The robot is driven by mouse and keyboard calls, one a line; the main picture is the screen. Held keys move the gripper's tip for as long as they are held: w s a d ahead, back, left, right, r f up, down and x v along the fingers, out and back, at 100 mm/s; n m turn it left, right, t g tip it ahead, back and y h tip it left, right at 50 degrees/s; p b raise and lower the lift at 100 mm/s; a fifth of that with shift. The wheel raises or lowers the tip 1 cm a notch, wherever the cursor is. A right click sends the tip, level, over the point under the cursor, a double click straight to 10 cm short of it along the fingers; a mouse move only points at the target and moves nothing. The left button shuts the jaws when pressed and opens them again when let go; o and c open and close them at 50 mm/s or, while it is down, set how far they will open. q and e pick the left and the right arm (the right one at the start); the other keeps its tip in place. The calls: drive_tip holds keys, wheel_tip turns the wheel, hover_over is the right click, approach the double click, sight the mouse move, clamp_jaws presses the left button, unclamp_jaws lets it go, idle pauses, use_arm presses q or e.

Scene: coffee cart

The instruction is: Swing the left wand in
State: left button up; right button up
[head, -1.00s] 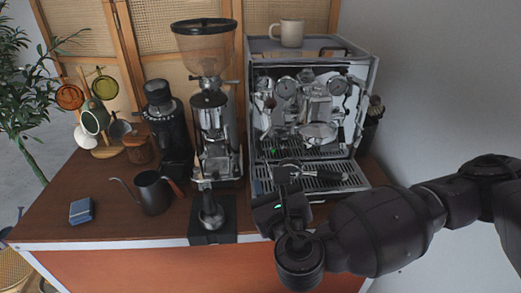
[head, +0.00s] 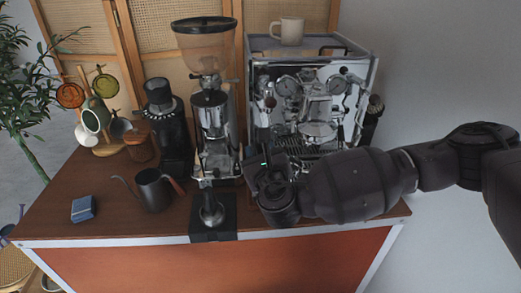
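The chrome espresso machine (head: 312,68) stands at the right end of the wooden counter. Its left wand (head: 262,118) is a thin part at the left of its front; its lower end and exact angle are hard to make out. My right gripper (head: 266,163) is in front of the machine's lower left, below the left wand, and hides much of the drip tray (head: 320,148). Its fingers are dark and small, so I cannot tell whether they are open or touch anything. My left gripper is out of view.
A grinder (head: 211,110) stands close left of my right gripper. A tamper (head: 211,210) on a black mat, a dark kettle (head: 152,190) and a blue box (head: 82,209) are along the front. A cup (head: 291,31) sits on the machine.

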drive_tip(key=shift+c, duration=1.3)
drive_tip(key=c, duration=0.5)
